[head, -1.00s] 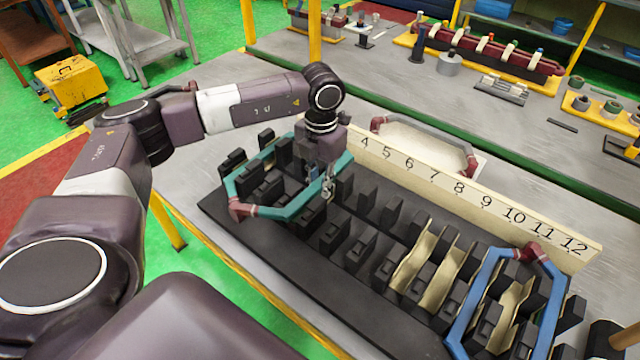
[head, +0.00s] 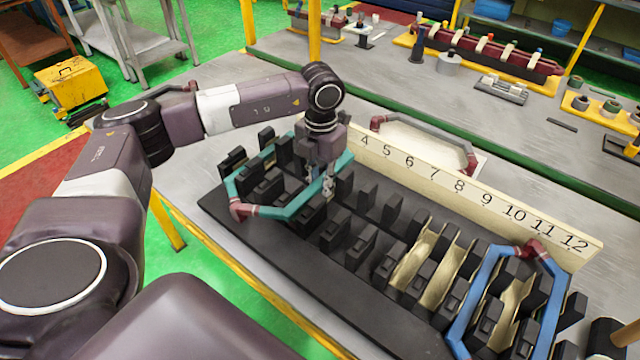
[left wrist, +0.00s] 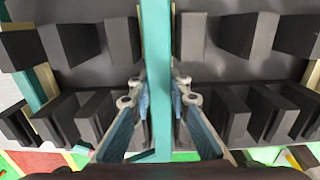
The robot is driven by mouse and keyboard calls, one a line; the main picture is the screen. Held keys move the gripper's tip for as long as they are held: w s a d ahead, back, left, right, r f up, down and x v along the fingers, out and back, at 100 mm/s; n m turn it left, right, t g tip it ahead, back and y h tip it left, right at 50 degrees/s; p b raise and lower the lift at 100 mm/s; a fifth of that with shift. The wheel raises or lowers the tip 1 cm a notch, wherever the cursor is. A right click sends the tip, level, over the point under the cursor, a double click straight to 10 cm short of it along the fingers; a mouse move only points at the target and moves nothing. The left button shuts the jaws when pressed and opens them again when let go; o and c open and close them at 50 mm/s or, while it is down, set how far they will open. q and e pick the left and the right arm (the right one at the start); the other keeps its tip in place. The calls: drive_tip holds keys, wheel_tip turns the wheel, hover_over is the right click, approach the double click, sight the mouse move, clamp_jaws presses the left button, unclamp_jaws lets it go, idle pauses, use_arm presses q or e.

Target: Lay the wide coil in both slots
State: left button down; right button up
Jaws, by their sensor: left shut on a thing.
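A wide teal coil (head: 272,212) with maroon wrapped ends lies at the left end of the black toothed stator block (head: 262,236), around several teeth. My left gripper (head: 322,192) points down over the coil's right side, shut on that straight teal side. In the left wrist view the teal side (left wrist: 155,40) runs upright in the picture between the two fingers (left wrist: 160,102), with black teeth on both sides. How deep the coil's sides sit in the slots is hard to tell. My right gripper is out of view.
A blue coil (head: 480,284) with a maroon end sits at the block's right end. Cream slot liners (head: 415,256) show near it. A cream numbered strip (head: 480,196) stands along the back edge. A grey coil (head: 425,130) lies on a pale pad behind it.

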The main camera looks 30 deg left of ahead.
use_arm(q)
drive_tip(key=shift+s+f, duration=0.3)
drive_tip(key=shift+f, duration=0.25)
drive_tip(key=c, duration=1.9)
unclamp_jaws()
drive_tip(key=shift+d, duration=0.1)
drive_tip(key=shift+o, duration=0.8)
drive_tip(key=shift+w+f, duration=0.1)
drive_tip(key=shift+w, duration=0.3)
drive_tip(key=shift+s, duration=0.1)
drive_tip(key=shift+r, duration=0.25)
drive_tip(key=shift+r+p, duration=0.5)
drive_tip(key=shift+r, duration=0.2)
drive_tip(key=shift+r, duration=0.1)
